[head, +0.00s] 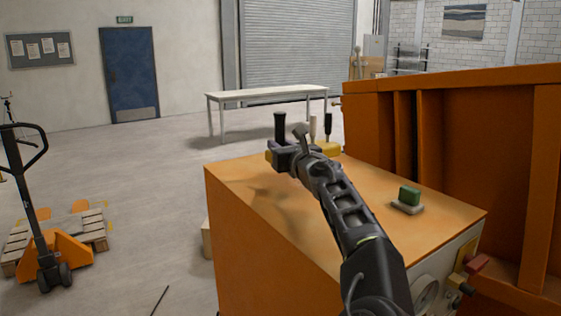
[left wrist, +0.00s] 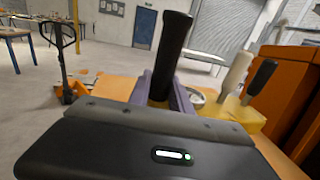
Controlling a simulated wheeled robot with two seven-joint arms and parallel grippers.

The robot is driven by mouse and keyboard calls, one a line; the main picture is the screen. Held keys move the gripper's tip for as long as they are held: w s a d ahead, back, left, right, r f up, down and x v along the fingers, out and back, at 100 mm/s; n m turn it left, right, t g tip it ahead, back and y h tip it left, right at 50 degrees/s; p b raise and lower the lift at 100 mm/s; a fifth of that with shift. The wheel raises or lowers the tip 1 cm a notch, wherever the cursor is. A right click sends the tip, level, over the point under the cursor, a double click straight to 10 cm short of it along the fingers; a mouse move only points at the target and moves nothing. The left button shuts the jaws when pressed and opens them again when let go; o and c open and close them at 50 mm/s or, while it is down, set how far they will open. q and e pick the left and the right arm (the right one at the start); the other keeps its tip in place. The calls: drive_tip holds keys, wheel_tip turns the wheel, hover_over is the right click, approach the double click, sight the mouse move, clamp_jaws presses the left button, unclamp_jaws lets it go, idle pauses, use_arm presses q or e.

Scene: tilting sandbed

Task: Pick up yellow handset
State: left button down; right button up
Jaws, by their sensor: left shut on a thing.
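My left gripper (head: 282,156) is at the far left corner of the orange console's top. It is shut on an upright black handle (head: 280,126). In the left wrist view the black handle (left wrist: 172,50) stands between the two fingers, tilted a little. A small yellow patch (head: 269,157) shows beside the fingers; I cannot tell whether it belongs to the handle. The lower part of the held thing is hidden by the gripper. A yellow block (left wrist: 242,118) with a white lever and a black lever stands just to its right.
The orange console (head: 250,220) carries a green block (head: 410,195) on a grey base. A tall orange wall (head: 460,130) rises at the right. A white table (head: 265,95) stands behind. A pallet jack (head: 45,255) is at the left on open floor.

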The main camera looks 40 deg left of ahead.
use_arm(q)
wheel_tip(320, 180, up, 12)
drive_tip(key=shift+s+a+r+p, duration=0.1)
drive_tip(key=shift+r+p, duration=0.15)
drive_tip(key=shift+p, duration=0.9)
wheel_tip(320, 180, up, 10)
drive_tip(key=p, duration=0.3)
drive_tip(key=shift+f, duration=0.15)
